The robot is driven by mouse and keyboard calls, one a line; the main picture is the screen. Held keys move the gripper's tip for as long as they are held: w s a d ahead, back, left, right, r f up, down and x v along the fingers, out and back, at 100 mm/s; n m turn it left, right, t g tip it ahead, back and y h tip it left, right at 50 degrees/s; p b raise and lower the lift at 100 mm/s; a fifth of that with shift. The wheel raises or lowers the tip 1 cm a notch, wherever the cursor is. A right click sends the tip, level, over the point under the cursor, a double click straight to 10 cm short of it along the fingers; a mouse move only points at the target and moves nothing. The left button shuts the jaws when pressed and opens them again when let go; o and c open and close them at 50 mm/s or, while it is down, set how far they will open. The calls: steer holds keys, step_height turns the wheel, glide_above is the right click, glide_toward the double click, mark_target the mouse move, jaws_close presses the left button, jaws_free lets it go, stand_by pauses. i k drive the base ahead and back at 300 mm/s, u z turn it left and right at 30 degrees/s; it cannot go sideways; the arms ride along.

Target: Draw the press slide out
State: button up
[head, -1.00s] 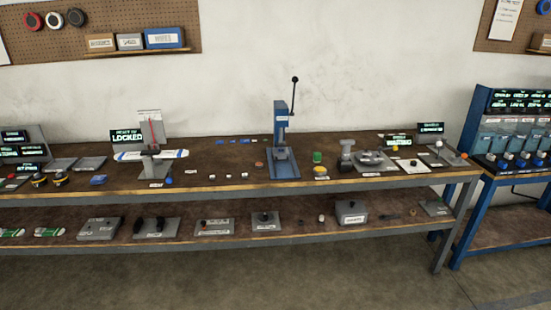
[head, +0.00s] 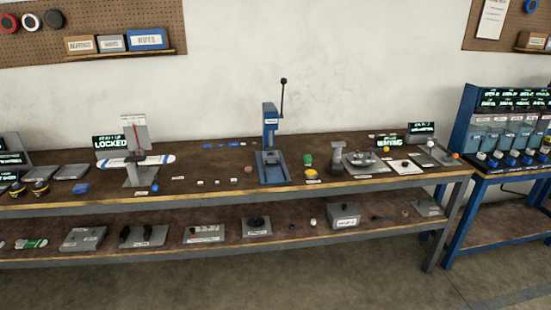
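The blue arbor press (head: 270,135) stands on the bench top near the middle of the head view. Its long lever with a black knob (head: 283,82) points upward. The press base (head: 272,175) is blue and reaches toward the bench's front edge. A darker part sits on the base below the column; I cannot make out clearly whether it is the slide or how far out it is. My gripper does not show in this view.
The wooden bench (head: 215,180) has a lower shelf (head: 290,232) with several grey fixtures. Left of the press stands a fixture with a white-and-blue part (head: 136,162) and a "LOCKED" sign. Right are a green piece (head: 308,160), a yellow button (head: 312,173) and a blue dispenser rack (head: 510,130). Floor in front is clear.

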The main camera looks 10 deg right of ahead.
mark_target(269, 160)
steer(key=i, duration=0.85)
